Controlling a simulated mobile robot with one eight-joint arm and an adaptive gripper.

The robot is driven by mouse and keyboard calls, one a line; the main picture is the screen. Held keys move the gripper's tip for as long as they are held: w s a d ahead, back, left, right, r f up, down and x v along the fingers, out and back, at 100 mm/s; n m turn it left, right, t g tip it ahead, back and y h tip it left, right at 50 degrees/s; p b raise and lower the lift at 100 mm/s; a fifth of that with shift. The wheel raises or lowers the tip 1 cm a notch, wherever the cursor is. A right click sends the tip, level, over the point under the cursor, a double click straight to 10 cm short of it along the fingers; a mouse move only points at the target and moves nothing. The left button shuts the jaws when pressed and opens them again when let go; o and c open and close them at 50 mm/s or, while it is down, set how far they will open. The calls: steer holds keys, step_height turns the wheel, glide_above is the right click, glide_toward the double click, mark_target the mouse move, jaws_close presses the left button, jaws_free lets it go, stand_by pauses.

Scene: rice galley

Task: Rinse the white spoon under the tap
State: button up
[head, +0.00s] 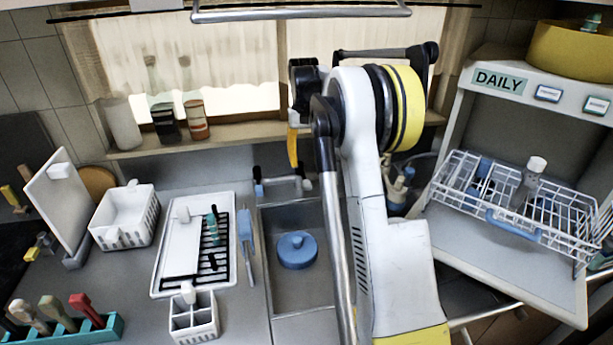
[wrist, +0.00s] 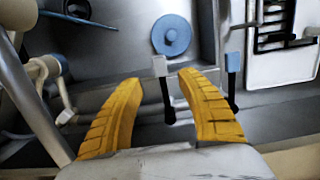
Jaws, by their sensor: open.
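I cannot make out a white spoon in either view. My gripper (wrist: 160,80) is open, with its two yellow fingers apart and nothing clearly held between them. In the head view one yellow finger of my gripper (head: 292,147) hangs down near the window ledge, behind the sink. The sink (head: 283,291) is grey and holds a round blue lid-like piece (head: 297,250). Two dark levers with pale blue ends stand at the sink's back edge, the left lever (head: 258,181) and another beside it. The lever in the wrist view (wrist: 160,66) appears between the fingers. The tap spout is not clear.
Left of the sink are a drying tray (head: 230,275), a blue utensil (head: 246,245), a white divided caddy (head: 193,318), a white basket (head: 125,217) and a teal holder (head: 105,333). A wire rack (head: 510,215) stands right. Jars line the window ledge (head: 240,137).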

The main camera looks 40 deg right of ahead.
steer(key=shift+w+d+r, duration=0.1)
steer(key=shift+w+r, duration=0.05)
steer(key=shift+r, duration=1)
steer(key=shift+w+r, duration=0.1)
steer(key=shift+r, duration=1.05)
